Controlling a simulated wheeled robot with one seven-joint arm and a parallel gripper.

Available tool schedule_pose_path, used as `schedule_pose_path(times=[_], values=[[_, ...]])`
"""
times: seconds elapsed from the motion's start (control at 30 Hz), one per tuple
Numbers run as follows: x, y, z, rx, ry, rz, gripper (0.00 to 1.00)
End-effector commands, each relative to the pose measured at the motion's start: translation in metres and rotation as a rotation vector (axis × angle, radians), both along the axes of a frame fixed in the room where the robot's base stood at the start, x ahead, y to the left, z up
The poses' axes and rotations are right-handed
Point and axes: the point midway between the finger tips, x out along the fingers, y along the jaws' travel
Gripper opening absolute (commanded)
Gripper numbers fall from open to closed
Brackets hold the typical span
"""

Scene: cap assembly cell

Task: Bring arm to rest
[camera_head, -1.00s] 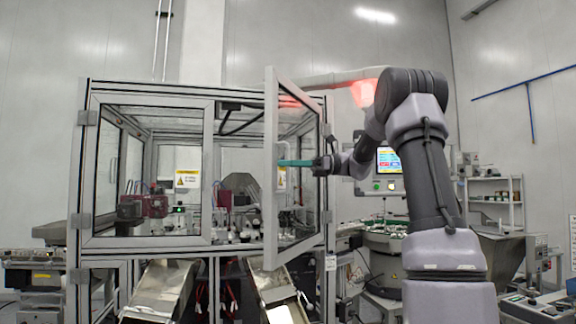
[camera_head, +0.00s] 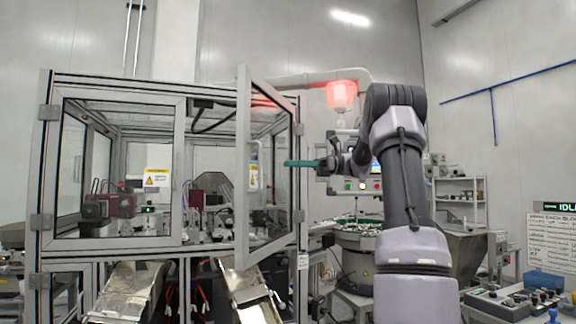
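My gripper (camera_head: 289,163) shows side-on in the head view, with teal fingers pointing left. It overlaps the right edge of the open glass door (camera_head: 243,190) in the picture; I cannot tell how far apart they are. The gap between the fingers is not visible. Nothing held can be made out. My arm is raised and bent, with its elbow high and its forearm reaching away from me.
The framed cell (camera_head: 45,170) stands at left, its door swung outward. Metal chutes (camera_head: 125,292) slope out below it. A bowl feeder (camera_head: 360,240) is behind my arm. A red lamp (camera_head: 342,95) glows above.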

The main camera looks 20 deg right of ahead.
Motion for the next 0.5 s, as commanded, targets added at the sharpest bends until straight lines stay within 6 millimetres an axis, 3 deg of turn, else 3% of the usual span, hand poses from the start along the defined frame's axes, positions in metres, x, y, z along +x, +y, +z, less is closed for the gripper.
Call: schedule_pose_path(times=[0.37, 0.5], values=[[0.000, 0.001, 0.000, -0.003, -0.001, 0.001, 0.28], [-0.013, 0.026, -0.007, -0.090, -0.034, 0.017, 0.28]])
